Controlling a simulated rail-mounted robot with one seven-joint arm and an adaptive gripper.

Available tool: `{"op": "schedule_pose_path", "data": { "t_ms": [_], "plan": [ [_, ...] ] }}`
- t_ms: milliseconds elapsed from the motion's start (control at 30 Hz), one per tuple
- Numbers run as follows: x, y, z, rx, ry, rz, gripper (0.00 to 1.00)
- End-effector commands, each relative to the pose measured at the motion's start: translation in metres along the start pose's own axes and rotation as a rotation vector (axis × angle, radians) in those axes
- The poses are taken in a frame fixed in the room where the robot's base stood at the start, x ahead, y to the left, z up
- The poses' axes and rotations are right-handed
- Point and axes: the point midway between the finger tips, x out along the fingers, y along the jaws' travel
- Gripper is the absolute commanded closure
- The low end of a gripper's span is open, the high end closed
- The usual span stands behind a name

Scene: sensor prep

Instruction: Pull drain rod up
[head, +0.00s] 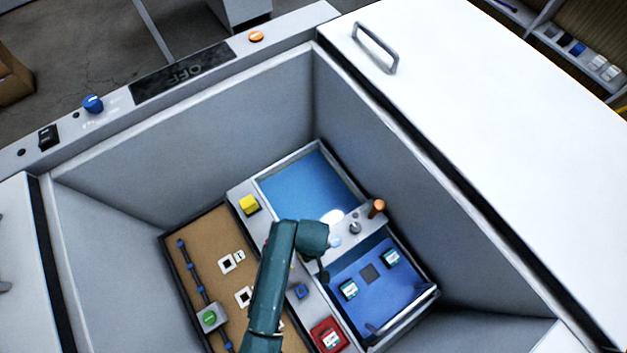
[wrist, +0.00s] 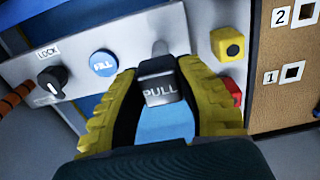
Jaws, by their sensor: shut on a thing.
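The drain rod's dark grey handle (wrist: 160,88), marked PULL, stands between my yellow-padded fingers in the wrist view. My gripper (wrist: 158,68) is shut on it, one finger on each side. A light blue surface shows below the handle, between the fingers. In the head view my teal arm reaches over the panel between the two blue basins and hides the rod. Whether the rod is raised cannot be told.
Beside the handle are a blue FILL button (wrist: 103,63), a black LOCK knob (wrist: 51,80), a yellow button (wrist: 232,48) and a red block (wrist: 232,90). An orange cylinder (head: 377,208) stands on the panel. Tall grey walls (head: 390,150) enclose the work area.

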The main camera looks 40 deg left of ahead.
Motion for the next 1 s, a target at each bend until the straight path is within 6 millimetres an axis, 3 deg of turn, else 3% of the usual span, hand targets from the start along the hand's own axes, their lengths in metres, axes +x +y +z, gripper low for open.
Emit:
{"op": "schedule_pose_path", "data": {
  "t_ms": [167,467,800,833,1000],
  "plan": [
    [-0.004,-0.001,0.001,0.000,-0.001,-0.004,1.00],
    [-0.044,-0.001,0.001,0.000,-0.002,-0.003,1.00],
    [-0.044,0.000,0.000,0.000,0.000,0.000,1.00],
    [-0.044,0.000,0.000,0.000,0.000,0.000,0.62],
    [-0.044,0.000,0.000,0.000,0.000,0.000,0.35]
  ]
}}
